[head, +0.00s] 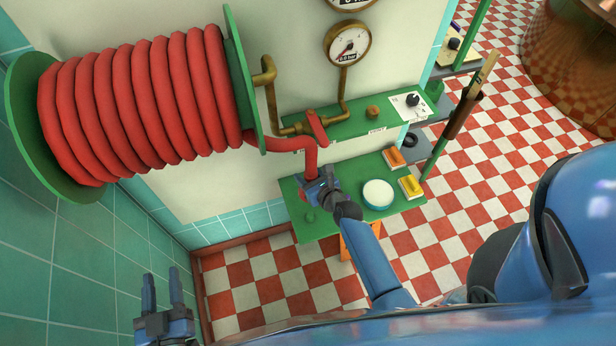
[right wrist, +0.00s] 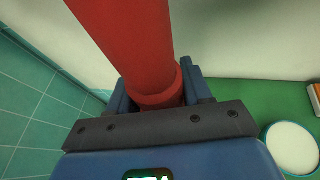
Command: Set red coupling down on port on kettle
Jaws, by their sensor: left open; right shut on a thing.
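The red coupling (right wrist: 160,99) is the thicker collar at the end of the red hose (head: 285,144). My right gripper (head: 318,182) is shut on it, above the green shelf beside the wall. In the right wrist view the jaws (right wrist: 158,92) close around the collar, and the hose rises away from it. The coupling's lower end is hidden by the gripper. My left gripper (head: 162,290) is open and empty at the lower left, near the tiled wall. A copper kettle (head: 575,65) stands at the upper right, partly out of frame. I cannot make out its port.
A large hose reel (head: 140,100) is on the wall at the left. The green shelf (head: 320,225) holds a round white-topped tin (head: 378,194), an orange sponge (head: 394,157) and a yellow one (head: 411,186). A post (head: 470,95) stands right of it. Checkered floor lies open towards the kettle.

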